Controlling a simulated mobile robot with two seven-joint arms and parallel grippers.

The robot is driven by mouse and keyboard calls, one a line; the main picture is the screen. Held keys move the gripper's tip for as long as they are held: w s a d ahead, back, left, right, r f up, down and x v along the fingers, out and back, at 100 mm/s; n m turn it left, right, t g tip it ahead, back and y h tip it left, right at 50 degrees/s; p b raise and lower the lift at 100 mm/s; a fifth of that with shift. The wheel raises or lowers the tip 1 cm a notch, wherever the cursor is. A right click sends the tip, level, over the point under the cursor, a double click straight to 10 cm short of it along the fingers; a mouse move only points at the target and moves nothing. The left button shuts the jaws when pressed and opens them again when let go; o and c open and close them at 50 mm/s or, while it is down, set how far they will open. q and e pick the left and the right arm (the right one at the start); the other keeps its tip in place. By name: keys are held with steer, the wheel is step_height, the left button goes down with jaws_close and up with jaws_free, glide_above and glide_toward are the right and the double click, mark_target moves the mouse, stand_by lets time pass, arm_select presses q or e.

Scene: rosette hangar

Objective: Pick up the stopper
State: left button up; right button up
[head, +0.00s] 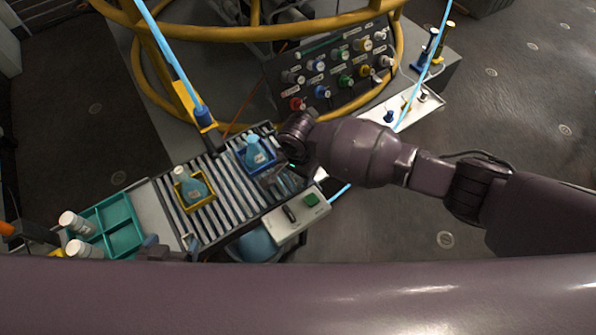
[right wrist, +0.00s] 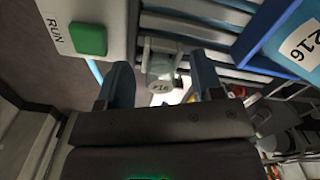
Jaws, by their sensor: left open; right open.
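A small pale grey stopper (right wrist: 160,66) with a crossbar and a label ending in 16 shows in the right wrist view. It lies between the two fingers of my right gripper (right wrist: 163,78), which is open. I see a gap on both sides of the stopper. In the head view my right gripper (head: 282,182) is low over the right end of the striped roller bed, beside the blue tray; I cannot make out the stopper there. My left gripper (head: 168,245) is open and empty at the bed's near left edge, partly cut off by my body.
A blue tray (head: 272,165) holds a blue flask (head: 255,153), labelled 216 in the right wrist view. A yellow tray (head: 206,202) holds another flask (head: 190,186). A control box with a green button (head: 310,200) stands close to my right gripper. A teal tray (head: 122,222) is left.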

arm_select(q)
steer(key=shift+r, duration=0.2)
arm_select(e)
steer(key=shift+r, duration=0.1)
arm_select(q)
steer(key=shift+s+f, duration=0.15)
arm_select(e)
steer(key=c, duration=0.8)
steer(key=shift+c, duration=0.2)
arm_select(q)
steer(key=shift+f, duration=0.1)
